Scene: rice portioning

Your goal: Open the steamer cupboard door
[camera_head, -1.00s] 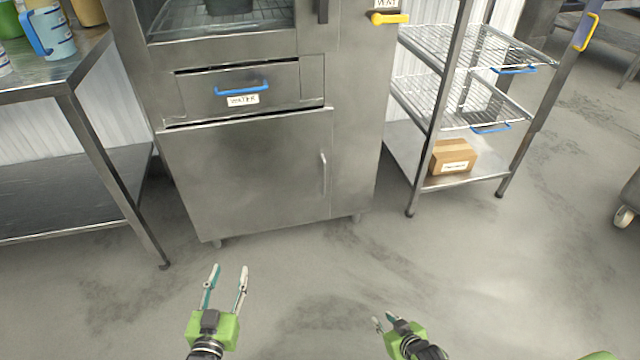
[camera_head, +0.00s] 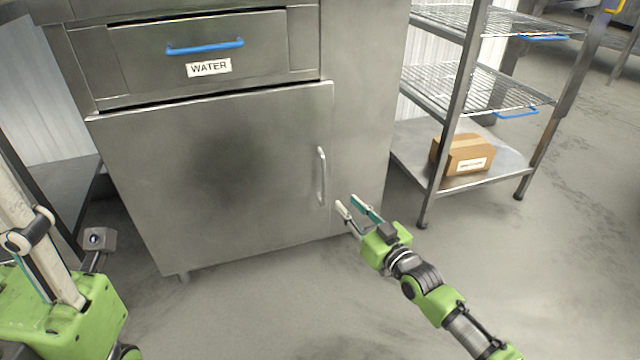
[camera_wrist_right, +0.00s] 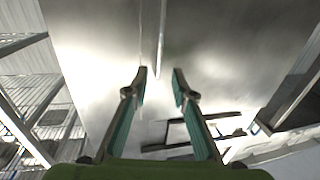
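The steamer cupboard door (camera_head: 220,185) is a plain steel panel below the WATER drawer, and it is shut. Its upright bar handle (camera_head: 321,176) sits near the door's right edge. My right gripper (camera_head: 350,203) is open and empty, just right of and below the handle, apart from it in the head view. In the right wrist view its two fingers (camera_wrist_right: 159,75) stand apart, with the thin handle bar (camera_wrist_right: 161,40) ahead, roughly in line with the gap. My left gripper (camera_head: 60,270) is large at the left edge, partly cut off, so its opening is unclear.
The WATER drawer (camera_head: 205,50) with a blue handle is above the door and is shut. A wire rack (camera_head: 455,105) stands right of the steamer, with a cardboard box (camera_head: 466,155) on its bottom shelf. A steel table (camera_head: 60,190) is at the left. Floor in front is clear.

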